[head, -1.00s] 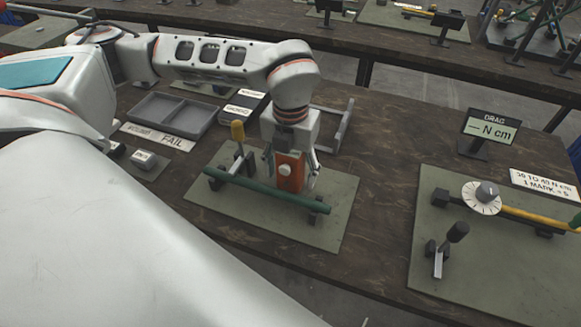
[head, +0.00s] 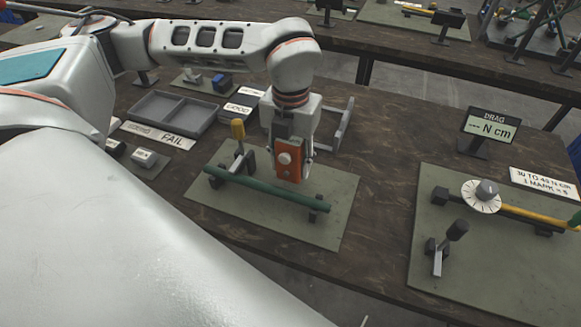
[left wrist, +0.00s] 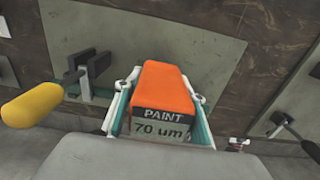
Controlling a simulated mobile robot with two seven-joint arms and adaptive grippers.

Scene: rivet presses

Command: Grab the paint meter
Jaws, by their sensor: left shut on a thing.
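The paint meter (head: 289,160) is an orange box with a round pale knob on the side facing the head camera. My left gripper (head: 292,172) is shut on it, one finger on each side, and holds it just behind the green bar, over the grey-green mat. In the left wrist view the orange meter (left wrist: 165,92) sits between the fingers. Its display reads "PAINT 70 um". My right gripper is not in view.
The green bar (head: 265,190) rests on dark supports on a mat (head: 325,232), beside a yellow-handled clamp (head: 238,131). A divided grey tray (head: 172,118) and a FAIL label stand left. Right are the DRAG display (head: 490,127) and a dial (head: 481,197).

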